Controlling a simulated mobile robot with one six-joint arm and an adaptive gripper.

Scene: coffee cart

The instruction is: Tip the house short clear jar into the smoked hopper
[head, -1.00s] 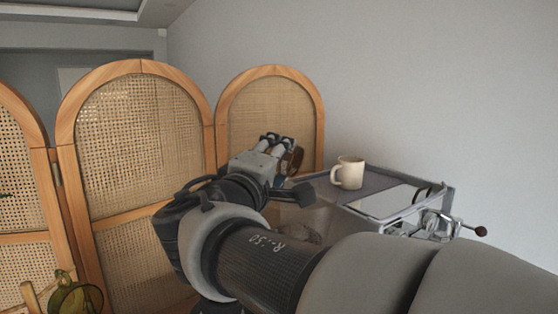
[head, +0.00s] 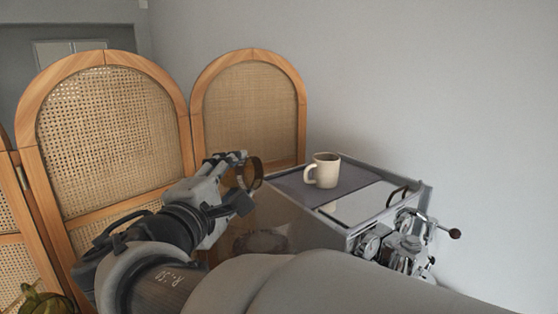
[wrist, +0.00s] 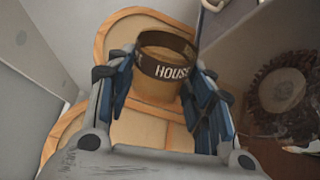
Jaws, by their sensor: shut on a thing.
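My gripper (head: 238,180) is shut on the house short clear jar (head: 256,172), left of the coffee machine. In the wrist view the jar (wrist: 166,62) sits between the fingers, with a dark band reading "HOUSE"; its contents are hard to make out. The smoked hopper (head: 285,212), a brownish see-through box, stands just right of and below my gripper, with a dark round mass at its bottom. In the wrist view the hopper (wrist: 238,55) is at the right, apart from the jar.
A cream mug (head: 323,171) stands on top of the coffee machine (head: 352,208) behind the hopper. The machine's chrome fittings (head: 402,244) stick out at the right. A wood and cane folding screen (head: 110,135) stands behind my gripper. A green thing (head: 42,302) is at lower left.

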